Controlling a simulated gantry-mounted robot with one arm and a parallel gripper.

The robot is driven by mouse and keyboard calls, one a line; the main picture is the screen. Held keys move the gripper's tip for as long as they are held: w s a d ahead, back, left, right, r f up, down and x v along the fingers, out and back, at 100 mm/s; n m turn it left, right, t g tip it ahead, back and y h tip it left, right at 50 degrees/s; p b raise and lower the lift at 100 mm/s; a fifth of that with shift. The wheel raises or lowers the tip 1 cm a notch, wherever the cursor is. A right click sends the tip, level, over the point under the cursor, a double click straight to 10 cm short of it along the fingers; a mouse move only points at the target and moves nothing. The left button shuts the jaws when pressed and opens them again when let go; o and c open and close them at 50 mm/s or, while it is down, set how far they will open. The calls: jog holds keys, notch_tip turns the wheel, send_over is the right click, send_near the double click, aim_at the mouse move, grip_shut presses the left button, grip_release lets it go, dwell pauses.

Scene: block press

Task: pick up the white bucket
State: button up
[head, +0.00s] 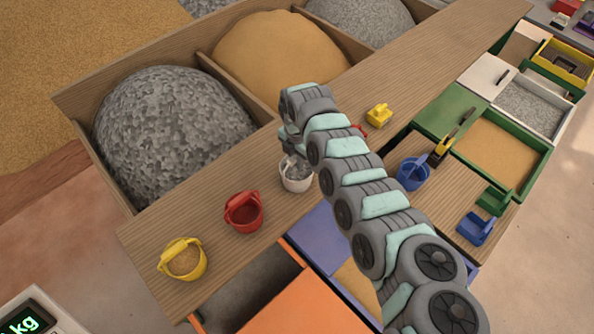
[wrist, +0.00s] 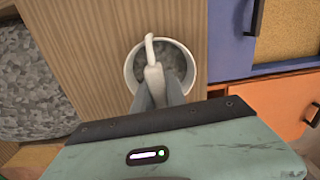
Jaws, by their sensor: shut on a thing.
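The white bucket (head: 297,184) stands on the wooden bench, filled with grey gravel. In the wrist view the bucket (wrist: 132,74) appears from above, upright, with its white handle crossing the opening. My gripper (head: 291,161) reaches down over the bucket from above. In the wrist view my gripper (wrist: 157,88) is shut on the handle near the bucket's lower rim. The fingers hide part of the handle and rim. I cannot tell whether the bucket's base is clear of the bench.
On the bench (head: 150,233), a red bucket (head: 243,213) and a yellow bucket with sand (head: 184,262) stand to the left. A blue bucket (head: 411,174) stands to the right. Gravel and sand bins line the back. Orange and blue drawers lie in front.

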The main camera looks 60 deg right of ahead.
grip_shut()
jog(key=shift+r, duration=0.1)
dwell(1.0)
jog(key=shift+d+r, duration=0.1)
jog(key=shift+r, duration=0.5)
notch_tip(320, 180, up, 24)
jog(key=shift+f, duration=0.2)
